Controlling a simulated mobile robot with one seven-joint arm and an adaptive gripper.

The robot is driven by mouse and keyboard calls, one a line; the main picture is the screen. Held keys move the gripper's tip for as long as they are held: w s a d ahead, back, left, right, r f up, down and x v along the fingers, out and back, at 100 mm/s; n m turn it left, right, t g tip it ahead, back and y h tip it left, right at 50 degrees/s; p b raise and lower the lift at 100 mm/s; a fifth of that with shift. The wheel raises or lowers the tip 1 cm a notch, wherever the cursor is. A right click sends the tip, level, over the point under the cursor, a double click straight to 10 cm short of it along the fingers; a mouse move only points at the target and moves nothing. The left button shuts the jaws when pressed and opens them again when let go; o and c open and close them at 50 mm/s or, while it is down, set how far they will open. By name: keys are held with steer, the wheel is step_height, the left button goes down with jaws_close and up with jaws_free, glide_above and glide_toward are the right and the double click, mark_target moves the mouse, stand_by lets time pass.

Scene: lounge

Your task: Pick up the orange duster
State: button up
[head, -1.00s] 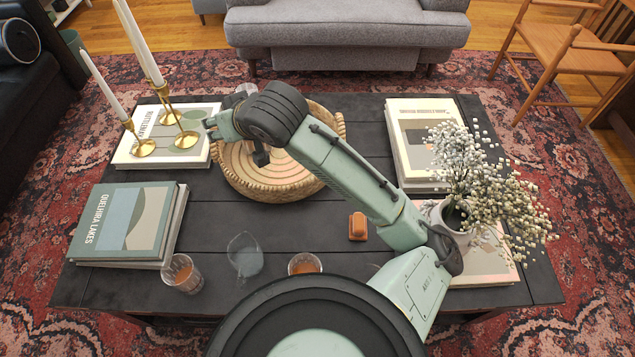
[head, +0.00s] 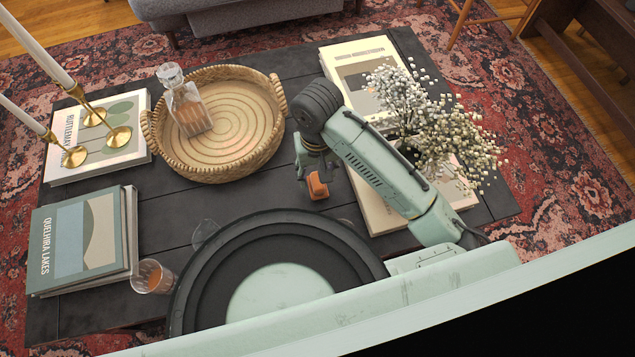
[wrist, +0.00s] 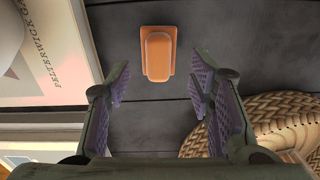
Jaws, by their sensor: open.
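The orange duster (head: 317,187) is a small block lying on the dark wooden table, between the wicker tray and the books on the right. In the wrist view the duster (wrist: 158,53) shows whole, lying flat, just beyond the fingertips and roughly midway between them. My gripper (wrist: 158,88) is open with nothing between its purple-padded fingers. In the head view my gripper (head: 306,172) hangs above and close to the duster and partly covers it. I cannot tell the exact height gap.
A round wicker tray (head: 265,157) with a glass decanter (head: 187,103) stands left of the duster. Books (head: 372,205) and a vase of white flowers (head: 425,120) are close on its right. A glass of amber drink (head: 153,277) stands at front left.

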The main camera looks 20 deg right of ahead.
mark_target(318, 181)
steer(key=shift+w+d+f, duration=0.1)
steer(key=shift+w+f, duration=0.05)
steer(key=shift+f, duration=2.5)
jaws_close()
